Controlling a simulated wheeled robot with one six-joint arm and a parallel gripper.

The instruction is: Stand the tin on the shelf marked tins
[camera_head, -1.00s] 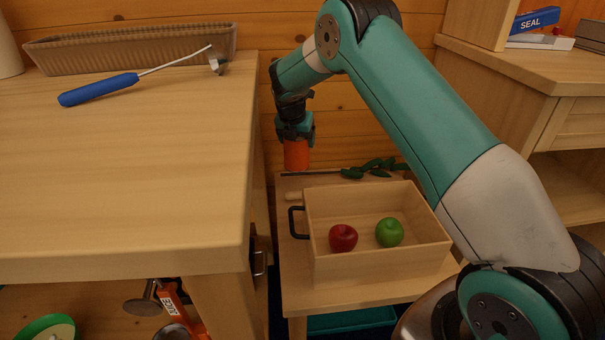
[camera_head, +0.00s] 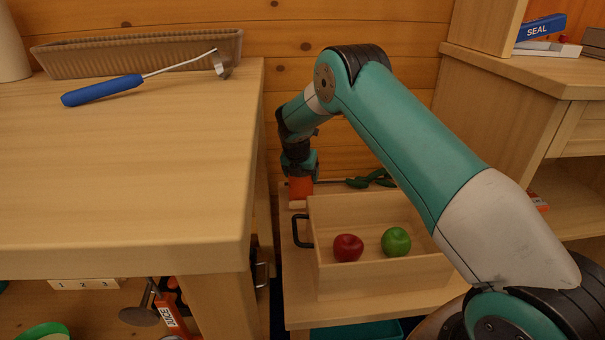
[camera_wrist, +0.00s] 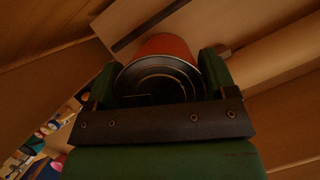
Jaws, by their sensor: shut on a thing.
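An orange-red tin (camera_head: 300,188) is held in my gripper (camera_head: 300,172), low over the back left of a small wooden table. In the wrist view the tin (camera_wrist: 165,46) sits between the two green fingers of my gripper (camera_wrist: 160,80), its round ringed end facing the camera. The gripper is shut on it. The tin looks about upright in the head view. I cannot tell whether its lower end touches the table. No shelf with a readable tins mark shows.
A wooden box (camera_head: 385,273) with a black handle holds a red apple (camera_head: 348,247) and a green apple (camera_head: 396,241), just in front of the tin. A high counter (camera_head: 150,180) stands left, a shelf unit (camera_head: 500,110) right.

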